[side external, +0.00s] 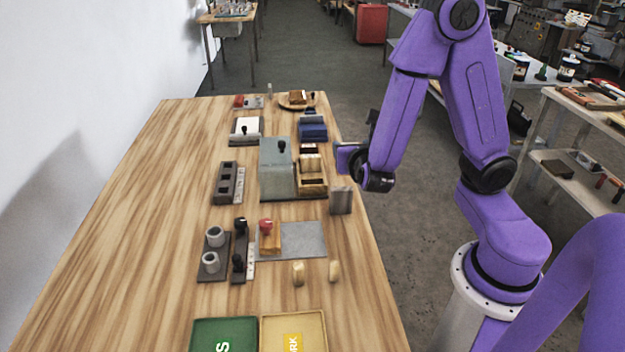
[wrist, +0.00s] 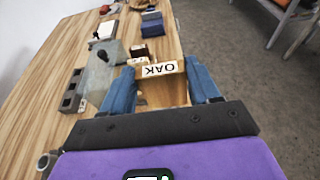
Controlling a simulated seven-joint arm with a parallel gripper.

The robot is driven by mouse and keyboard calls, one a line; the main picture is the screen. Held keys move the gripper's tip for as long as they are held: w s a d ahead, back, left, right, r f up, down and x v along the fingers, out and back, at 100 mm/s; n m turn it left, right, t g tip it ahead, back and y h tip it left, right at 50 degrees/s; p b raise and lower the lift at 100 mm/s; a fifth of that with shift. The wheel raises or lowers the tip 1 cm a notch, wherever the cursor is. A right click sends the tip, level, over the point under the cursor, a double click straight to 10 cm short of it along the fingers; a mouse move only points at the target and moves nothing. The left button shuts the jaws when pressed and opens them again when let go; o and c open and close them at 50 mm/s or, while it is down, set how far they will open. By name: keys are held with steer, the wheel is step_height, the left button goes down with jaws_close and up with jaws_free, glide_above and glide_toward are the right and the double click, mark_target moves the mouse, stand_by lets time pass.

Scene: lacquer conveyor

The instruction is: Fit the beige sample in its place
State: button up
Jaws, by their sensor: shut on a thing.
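My gripper (wrist: 161,88) shows in the wrist view with its two blue fingers on either side of a tan, wood-coloured sample (wrist: 176,68), shut on it. A white label on the sample reads OAK, upside down in that view. The sample is held up near the table's right edge. In the side view my gripper (side external: 346,160) is right of a wooden holder (side external: 313,188) with cream pieces, which stands against a grey-green unit (side external: 275,160). The sample is not clearly visible in the side view. In the wrist view it partly hides the holder.
A grey-brown block (side external: 340,201) is below my gripper at the table edge. A red-knobbed piece (side external: 267,236) lies on a grey sheet (side external: 305,240). Two cream pieces (side external: 298,274) are nearer. Green (side external: 222,335) and yellow (side external: 285,325) trays are in front. The table's left side is clear.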

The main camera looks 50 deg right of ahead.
steer(key=shift+w+d+f, duration=0.1)
steer(key=shift+w+f, duration=0.15)
steer(key=shift+w, duration=0.35)
steer(key=shift+w+d+f, duration=0.1)
steer(key=shift+w+f, duration=0.2)
steer(key=shift+w, duration=0.25)
steer(key=shift+w+d+f, duration=0.1)
steer(key=shift+w+f, duration=0.15)
steer(key=shift+w, duration=0.35)
steer(key=shift+w+d+f, duration=0.3)
steer(key=shift+w+f, duration=1.3)
steer(key=shift+f, duration=0.25)
steer(key=shift+w+d+f, duration=0.25)
steer(key=shift+w+f, duration=1.35)
steer(key=shift+f, duration=0.25)
steer(key=shift+w+d+f, duration=0.3)
steer(key=shift+w+f, duration=1.3)
steer(key=shift+f, duration=0.25)
steer(key=shift+f, duration=0.1)
steer(key=o, duration=0.8)
